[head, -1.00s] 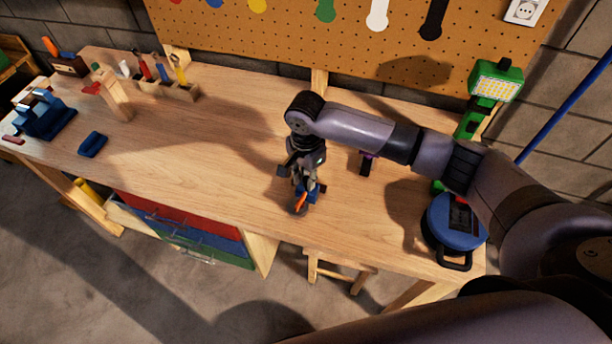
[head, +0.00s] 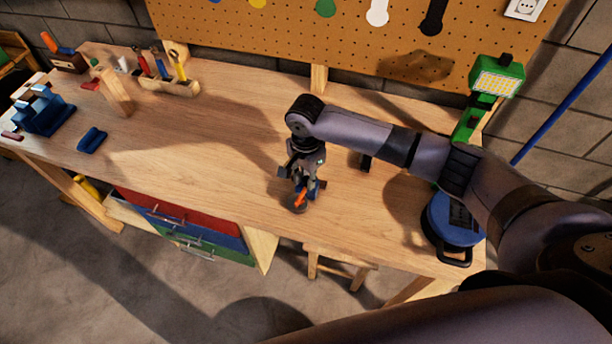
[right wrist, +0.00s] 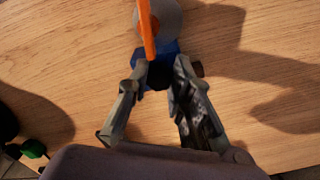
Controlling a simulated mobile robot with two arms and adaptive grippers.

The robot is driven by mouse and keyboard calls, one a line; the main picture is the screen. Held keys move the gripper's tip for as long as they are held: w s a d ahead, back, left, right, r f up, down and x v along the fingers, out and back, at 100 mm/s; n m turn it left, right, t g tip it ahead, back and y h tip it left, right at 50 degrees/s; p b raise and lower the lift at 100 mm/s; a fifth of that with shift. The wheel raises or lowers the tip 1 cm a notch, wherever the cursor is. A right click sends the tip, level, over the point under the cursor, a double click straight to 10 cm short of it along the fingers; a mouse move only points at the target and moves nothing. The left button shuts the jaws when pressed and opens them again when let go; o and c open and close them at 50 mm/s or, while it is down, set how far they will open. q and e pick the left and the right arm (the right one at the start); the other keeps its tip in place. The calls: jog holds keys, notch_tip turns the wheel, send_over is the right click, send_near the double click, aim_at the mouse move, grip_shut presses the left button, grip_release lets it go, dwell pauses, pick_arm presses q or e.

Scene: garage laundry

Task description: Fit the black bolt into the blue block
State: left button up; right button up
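My right gripper (head: 304,184) points down over the front of the workbench. In the right wrist view its fingertips (right wrist: 164,66) are close together around a small black piece, which looks like the head of the black bolt (right wrist: 157,76). The blue block (right wrist: 168,48) is just past the fingertips, partly hidden by them; a bit of it shows in the head view (head: 317,188). I cannot tell whether the bolt is in the block. An orange bar (right wrist: 147,28) stands beside the block, over a grey round piece (right wrist: 172,16). My left gripper is not in view.
A dark upright piece (head: 366,161) stands right of the gripper. A blue round case (head: 453,222) and a green work lamp (head: 497,78) are at the bench's right end. A tool rack (head: 170,86) and a blue vise (head: 42,111) are at the left. The bench middle (head: 225,130) is clear.

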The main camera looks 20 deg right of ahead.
jog(key=o, duration=0.5)
jog(key=shift+o, duration=0.2)
jog(key=shift+r, duration=0.1)
notch_tip(320, 180, up, 12)
dwell(0.8)
